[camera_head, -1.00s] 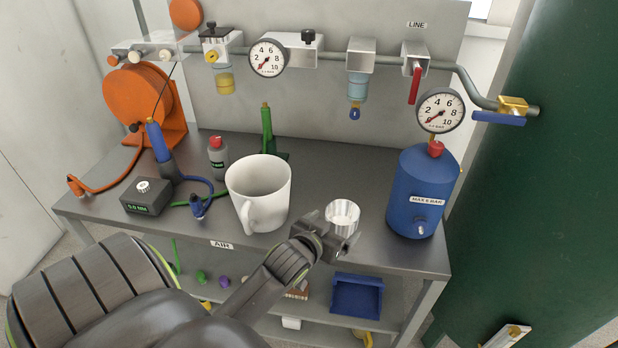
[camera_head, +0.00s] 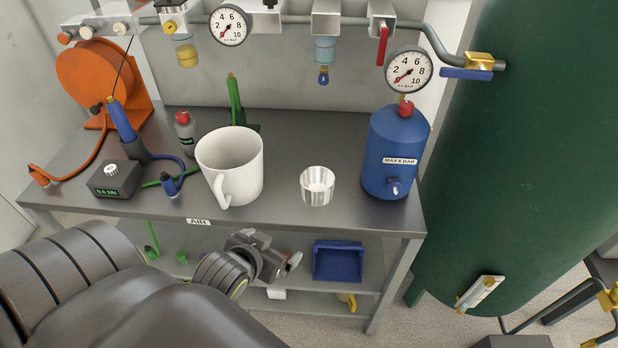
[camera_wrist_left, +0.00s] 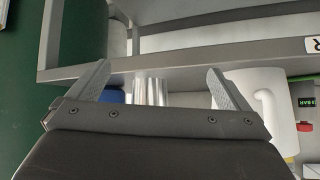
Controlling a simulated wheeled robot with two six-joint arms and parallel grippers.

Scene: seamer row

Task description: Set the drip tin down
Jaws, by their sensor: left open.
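The drip tin (camera_head: 317,186), a small shiny metal cup, stands upright on the grey bench top, right of a white mug and left of a blue tank. It also shows in the left wrist view (camera_wrist_left: 151,92), beyond the space between the fingers. My left gripper (camera_head: 292,262) is open and empty in front of the bench edge, below and apart from the tin. Its two spread fingers show in the left wrist view (camera_wrist_left: 158,82). My right gripper is in neither view.
The white mug (camera_head: 230,165) stands left of the tin, and the blue tank (camera_head: 393,155) with a gauge stands right of it. A blue bin (camera_head: 338,262) sits on the lower shelf. The bench front edge (camera_head: 300,222) lies between gripper and tin.

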